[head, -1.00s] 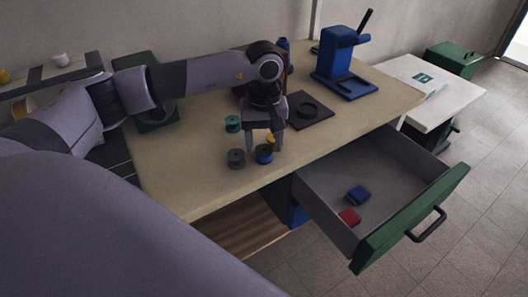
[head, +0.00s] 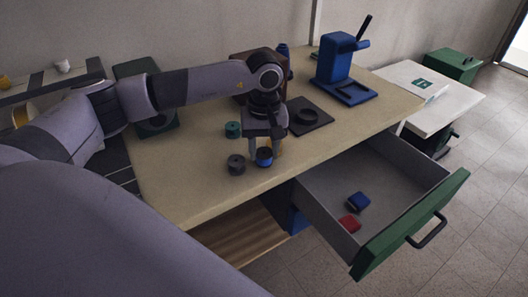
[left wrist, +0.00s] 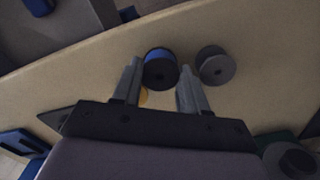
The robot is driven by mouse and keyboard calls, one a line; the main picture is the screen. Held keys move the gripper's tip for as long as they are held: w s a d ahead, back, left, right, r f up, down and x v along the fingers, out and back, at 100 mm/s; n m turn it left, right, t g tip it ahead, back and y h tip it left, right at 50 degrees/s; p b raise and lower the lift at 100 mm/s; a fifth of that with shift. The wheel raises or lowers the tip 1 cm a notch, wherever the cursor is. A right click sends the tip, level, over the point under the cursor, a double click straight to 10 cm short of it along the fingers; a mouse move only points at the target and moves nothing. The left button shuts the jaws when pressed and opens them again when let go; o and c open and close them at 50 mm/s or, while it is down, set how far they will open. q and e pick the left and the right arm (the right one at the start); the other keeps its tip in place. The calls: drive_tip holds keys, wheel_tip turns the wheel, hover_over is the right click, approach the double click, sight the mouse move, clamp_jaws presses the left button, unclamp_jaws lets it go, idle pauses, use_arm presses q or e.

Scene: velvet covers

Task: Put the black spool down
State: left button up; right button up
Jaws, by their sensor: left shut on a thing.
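My left gripper (head: 264,157) is shut on a spool with blue winding and a black end face (left wrist: 160,72); it also shows between the fingers in the head view (head: 264,156). It is over or on the tan worktop; I cannot tell if its base touches. A dark grey to black spool (head: 236,164) stands upright just left of the gripper, apart from it; in the left wrist view it is to the right (left wrist: 216,66). A teal spool (head: 233,129) stands farther back. A yellow spool (left wrist: 143,96) is mostly hidden by the gripper. My right gripper is not in view.
An open drawer (head: 325,207) with a red block (head: 349,224) and a blue block (head: 358,201) juts out below the worktop (head: 190,195). A dark plate with a ring (head: 308,116) and a blue stand (head: 340,70) are at the back right. The front left of the worktop is bare.

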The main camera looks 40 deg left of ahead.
sight(264, 152)
use_arm(q)
wheel_tip(264, 152, up, 19)
